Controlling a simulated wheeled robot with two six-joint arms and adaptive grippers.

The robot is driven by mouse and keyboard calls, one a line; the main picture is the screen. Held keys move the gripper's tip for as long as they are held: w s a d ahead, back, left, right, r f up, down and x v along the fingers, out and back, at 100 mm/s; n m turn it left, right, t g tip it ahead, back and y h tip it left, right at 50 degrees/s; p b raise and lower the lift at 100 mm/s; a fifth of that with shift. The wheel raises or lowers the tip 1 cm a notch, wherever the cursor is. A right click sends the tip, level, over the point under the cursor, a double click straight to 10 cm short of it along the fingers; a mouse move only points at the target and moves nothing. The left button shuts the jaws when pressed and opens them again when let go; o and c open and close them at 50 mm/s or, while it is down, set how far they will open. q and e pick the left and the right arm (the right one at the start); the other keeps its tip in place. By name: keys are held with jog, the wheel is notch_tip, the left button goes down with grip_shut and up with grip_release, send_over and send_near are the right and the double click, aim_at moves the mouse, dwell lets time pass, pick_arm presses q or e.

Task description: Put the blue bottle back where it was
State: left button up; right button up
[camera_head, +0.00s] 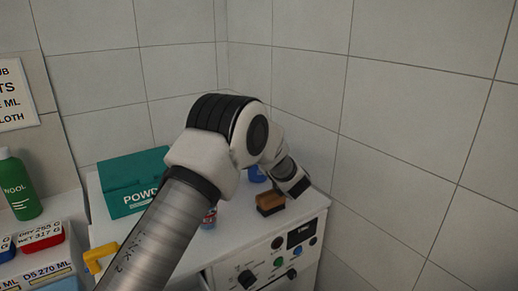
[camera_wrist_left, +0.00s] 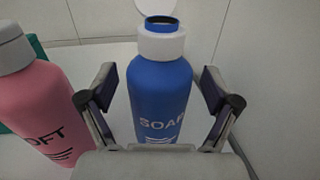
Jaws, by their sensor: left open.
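The blue bottle (camera_wrist_left: 160,90), marked SOAP, stands upright between the fingers of my left gripper (camera_wrist_left: 159,88) in the wrist view. Its white flip cap is open. The fingers are open, with gaps visible on both sides of the bottle. In the head view a small part of the blue bottle (camera_head: 257,174) shows behind my left arm, on the white machine top. My left gripper (camera_head: 292,187) is at that top's back right; its fingers are hard to make out there. My right gripper is not in view.
A pink bottle (camera_wrist_left: 35,105) stands close left of the blue one. On the machine top (camera_head: 232,233) are a teal powder box (camera_head: 125,180) and a brown block (camera_head: 270,203). Tiled walls close off the back and right. A green bottle (camera_head: 20,188) and a red container (camera_head: 42,238) stand left.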

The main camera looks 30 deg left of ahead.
pick_arm(q)
jog(key=shift+r, duration=0.1)
jog(key=b+v, duration=0.4)
jog(key=v, duration=0.8)
jog(key=shift+d, duration=0.1)
